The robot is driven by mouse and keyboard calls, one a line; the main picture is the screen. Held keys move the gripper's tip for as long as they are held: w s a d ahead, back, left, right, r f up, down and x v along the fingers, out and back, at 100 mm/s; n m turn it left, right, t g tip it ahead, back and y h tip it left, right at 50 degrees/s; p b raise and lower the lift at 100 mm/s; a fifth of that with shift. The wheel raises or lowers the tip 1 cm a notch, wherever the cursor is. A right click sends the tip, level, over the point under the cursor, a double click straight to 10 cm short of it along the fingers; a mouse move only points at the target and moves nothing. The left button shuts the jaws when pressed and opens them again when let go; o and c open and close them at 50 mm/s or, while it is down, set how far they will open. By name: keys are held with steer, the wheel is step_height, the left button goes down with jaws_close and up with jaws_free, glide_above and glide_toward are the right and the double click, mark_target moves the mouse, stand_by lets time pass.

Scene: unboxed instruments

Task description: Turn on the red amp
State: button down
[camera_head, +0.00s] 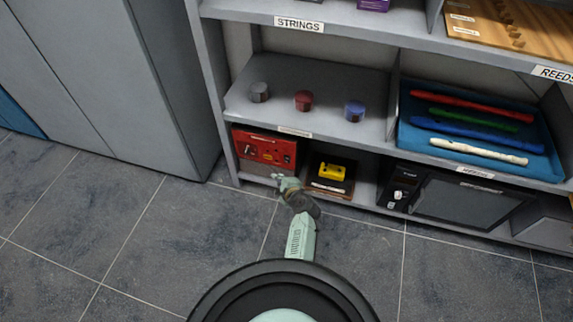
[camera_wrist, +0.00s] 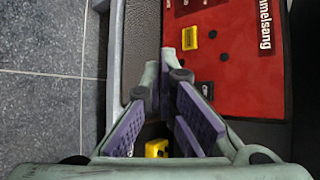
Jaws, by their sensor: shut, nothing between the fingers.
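The red amp (camera_head: 264,149) stands in the lowest shelf compartment at the left, with a grey speaker front below its red panel. In the wrist view its red panel (camera_wrist: 250,80) fills the upper right, with white lettering, dark round knobs, a small yellow piece (camera_wrist: 190,40) and a small black part (camera_wrist: 205,89). My gripper (camera_head: 277,178) is shut and empty, in front of the amp's lower right. In the wrist view my gripper (camera_wrist: 174,64) has its fingertips over the border between panel and speaker front. I cannot tell whether they touch the amp.
A yellow pedal (camera_head: 331,171) sits in the compartment to the right, and a black amp (camera_head: 400,188) further right. A grey cabinet (camera_head: 150,90) stands to the left. The tiled floor (camera_head: 130,250) in front is clear.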

steer(key=shift+w+d+f+b, duration=0.1)
steer(key=shift+w+d+b, duration=0.25)
steer(key=shift+w, duration=0.5)
steer(key=shift+w+d+f+b, duration=0.2)
steer(key=shift+w+b, duration=0.25)
steer(key=shift+w, duration=0.35)
steer(key=shift+w+d+f+b, duration=0.1)
steer(key=shift+w+d+b, duration=0.25)
steer(key=shift+w, duration=0.5)
steer(key=shift+w+a, duration=0.1)
steer(key=shift+w+b, duration=0.3)
steer(key=shift+w+d, duration=0.2)
steer(key=shift+w, duration=0.05)
steer(key=shift+s+a+p, duration=0.25)
steer(key=shift+s+p, duration=0.15)
steer(key=shift+s, duration=0.3)
steer(key=shift+s+a+r+p, duration=0.1)
steer(key=shift+s+a+p, duration=0.15)
steer(key=shift+s+p, duration=0.4)
steer(key=shift+s+a+r+p, duration=0.15)
steer(key=shift+s+a+p, duration=0.2)
steer(key=shift+s, duration=0.55)
steer(key=shift+s+a+r+p, duration=0.1)
steer(key=shift+s+a+p, duration=0.05)
steer(key=shift+s+p, duration=0.55)
